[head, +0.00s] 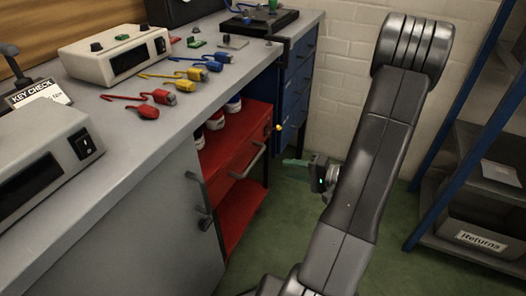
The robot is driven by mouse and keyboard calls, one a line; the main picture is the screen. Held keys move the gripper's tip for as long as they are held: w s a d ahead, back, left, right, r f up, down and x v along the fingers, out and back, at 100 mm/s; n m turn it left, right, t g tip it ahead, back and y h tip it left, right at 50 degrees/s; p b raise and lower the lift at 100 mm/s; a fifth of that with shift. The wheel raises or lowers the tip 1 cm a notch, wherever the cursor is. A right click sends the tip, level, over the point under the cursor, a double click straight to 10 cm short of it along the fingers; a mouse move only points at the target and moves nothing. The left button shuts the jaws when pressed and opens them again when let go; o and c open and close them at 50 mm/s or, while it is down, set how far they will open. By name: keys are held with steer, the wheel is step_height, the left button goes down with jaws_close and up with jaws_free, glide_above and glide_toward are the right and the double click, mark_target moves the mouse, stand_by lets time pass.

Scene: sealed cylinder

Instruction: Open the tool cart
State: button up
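The red tool cart (232,150) stands under the workbench, left of my arm. Several jars with white and dark parts sit on its upper level, partly hidden by the bench edge. Its red drawer front has a long grey bar handle (248,163); the drawer looks shut, though its left side is hidden. A small yellow knob (278,127) shows at the cart's right edge. My gripper (296,163) is right of the drawer handle, pointing left and apart from it in the picture. Its fingers are small and partly hidden, so their opening is unclear.
The grey workbench (112,120) carries white instruments, coloured connectors and a sign. A grey cabinet door with a dark handle (200,200) is left of the cart. Blue drawers (298,85) stand behind. A blue-framed rack with a Returns bin (480,241) is at right. Green floor is clear between.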

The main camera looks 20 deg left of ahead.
mark_target(253, 161)
steer(key=b+x, duration=0.2)
steer(key=x, duration=1.1)
steer(key=shift+a, duration=0.35)
jaws_close()
